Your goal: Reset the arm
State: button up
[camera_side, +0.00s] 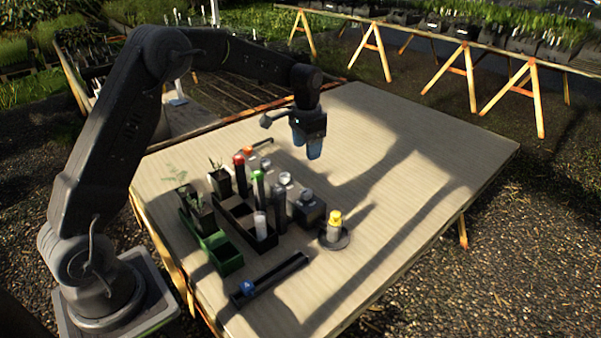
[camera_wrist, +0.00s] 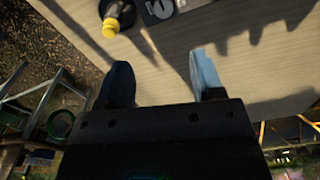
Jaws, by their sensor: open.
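My gripper (camera_side: 308,146) hangs above the wooden table (camera_side: 440,160), toward its back middle, with its fingers pointing down. In the wrist view the two fingers of my gripper (camera_wrist: 162,84) stand apart with nothing between them. The arm bends up and over from its base at the left of the table. The gripper is clear of the items below it and touches nothing that I can see.
Several tubes with coloured caps stand in a dark rack (camera_side: 237,215). A yellow-capped tube (camera_side: 334,226) stands in a round dark dish (camera_side: 346,240). A green tray (camera_side: 226,259) and a long black tray (camera_side: 279,276) lie in front. The table's right side is clear.

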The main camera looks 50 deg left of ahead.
jog(key=s+d+r+n+t, duration=0.1)
jog(key=s+d+r+t, duration=0.1)
jog(key=s+d+r, duration=0.4)
jog(key=s+d+r+t, duration=0.1)
jog(key=s+r, duration=0.7)
jog(key=s, duration=0.2)
jog(key=s+d+f+n+t, duration=0.1)
jog(key=s+d+t, duration=0.1)
jog(key=s, duration=1.3)
jog(key=shift+s+d+f, duration=0.3)
jog(key=shift+d, duration=0.4)
